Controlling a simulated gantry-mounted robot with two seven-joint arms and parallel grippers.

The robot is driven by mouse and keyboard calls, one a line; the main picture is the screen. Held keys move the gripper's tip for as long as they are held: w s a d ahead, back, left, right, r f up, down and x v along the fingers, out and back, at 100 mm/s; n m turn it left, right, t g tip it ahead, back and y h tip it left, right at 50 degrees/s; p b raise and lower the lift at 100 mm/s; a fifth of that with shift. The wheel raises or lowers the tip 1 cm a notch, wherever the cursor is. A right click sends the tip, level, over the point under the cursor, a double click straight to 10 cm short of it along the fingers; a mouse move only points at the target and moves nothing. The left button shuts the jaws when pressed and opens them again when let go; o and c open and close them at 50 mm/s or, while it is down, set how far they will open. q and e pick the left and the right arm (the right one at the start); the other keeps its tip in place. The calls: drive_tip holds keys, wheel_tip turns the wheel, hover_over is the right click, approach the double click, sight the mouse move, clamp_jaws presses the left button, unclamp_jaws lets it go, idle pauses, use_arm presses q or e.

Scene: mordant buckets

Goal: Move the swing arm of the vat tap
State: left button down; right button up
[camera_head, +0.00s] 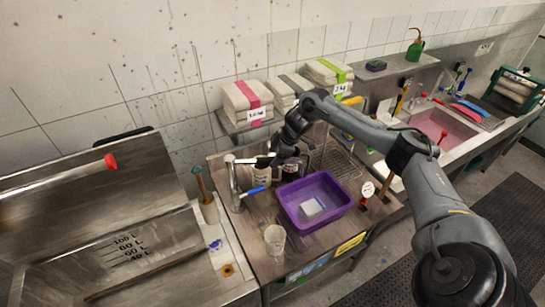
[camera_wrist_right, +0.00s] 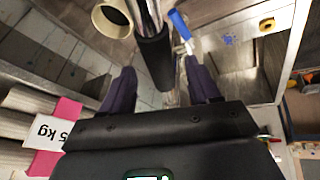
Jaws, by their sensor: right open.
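The vat tap (camera_head: 235,190) is a steel upright on the counter beside the vat, with a blue-handled lever (camera_head: 252,190). Its swing arm (camera_head: 243,160) reaches right from the top of the upright toward my right gripper (camera_head: 273,157). In the right wrist view, the arm's black sleeve (camera_wrist_right: 153,62) lies between the two spread fingers of my right gripper (camera_wrist_right: 161,80), with gaps on both sides. The blue lever also shows there (camera_wrist_right: 179,24). In the head view, the gripper partly hides the arm's far end. My left gripper is not in view.
A pale jug (camera_head: 262,174) stands just below the swing arm. A purple tub (camera_head: 330,214) holding a white box and a clear beaker (camera_head: 275,238) stand nearby. The steel vat (camera_head: 165,245) is at left. A shelf with labelled sacks (camera_head: 248,100) is behind.

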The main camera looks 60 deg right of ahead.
drive_tip(key=shift+x, duration=1.25)
clamp_jaws()
